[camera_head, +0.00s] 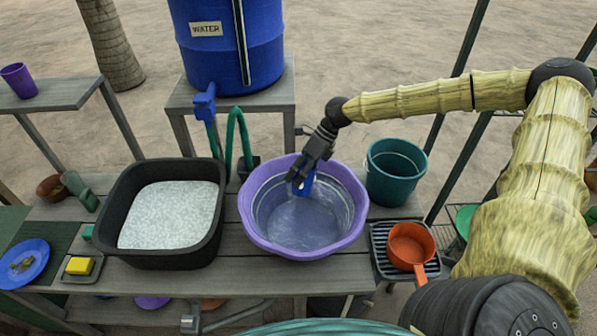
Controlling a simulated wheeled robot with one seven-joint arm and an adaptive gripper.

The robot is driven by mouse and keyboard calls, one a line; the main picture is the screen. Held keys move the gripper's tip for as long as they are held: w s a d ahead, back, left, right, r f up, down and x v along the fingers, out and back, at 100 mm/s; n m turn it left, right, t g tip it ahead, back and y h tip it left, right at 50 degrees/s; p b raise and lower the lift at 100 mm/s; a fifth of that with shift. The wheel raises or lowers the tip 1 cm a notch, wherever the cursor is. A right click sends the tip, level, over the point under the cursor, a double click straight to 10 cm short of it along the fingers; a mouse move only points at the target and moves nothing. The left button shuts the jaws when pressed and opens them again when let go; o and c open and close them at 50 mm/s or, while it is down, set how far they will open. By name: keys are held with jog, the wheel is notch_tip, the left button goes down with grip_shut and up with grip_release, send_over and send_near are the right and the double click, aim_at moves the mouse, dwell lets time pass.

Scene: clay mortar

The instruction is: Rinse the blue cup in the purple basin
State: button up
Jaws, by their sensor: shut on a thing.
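The purple basin (253,229) stands on the wooden bench in the middle of the view, with water in it. My gripper (302,184) reaches down over the back of the basin from the right. It is shut on a blue cup (308,186), of which only a small part shows. The gripper hides the rest of the cup. The cup is inside the basin's outline, near its back wall. I cannot tell whether it touches the water.
A black tub (127,240) of whitish foamy stuff stands left of the basin. A teal bucket (394,172) and an orange pot (411,243) on a dark rack (381,263) are to the right. A blue water barrel (222,50) with a tap stands behind. A blue plate (24,262) and yellow sponge (79,266) lie left.

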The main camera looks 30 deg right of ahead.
jog(key=shift+s+f+b, duration=0.3)
jog(key=shift+f+b, duration=0.15)
jog(key=shift+f, duration=0.45)
jog(key=shift+w+f+b, duration=0.1)
jog(key=shift+f+b, duration=3.45)
jog(key=shift+f, duration=2.65)
jog(key=shift+f+b, duration=0.6)
jog(key=shift+b, duration=0.1)
jog(key=shift+r, duration=0.15)
jog(key=shift+a, duration=0.1)
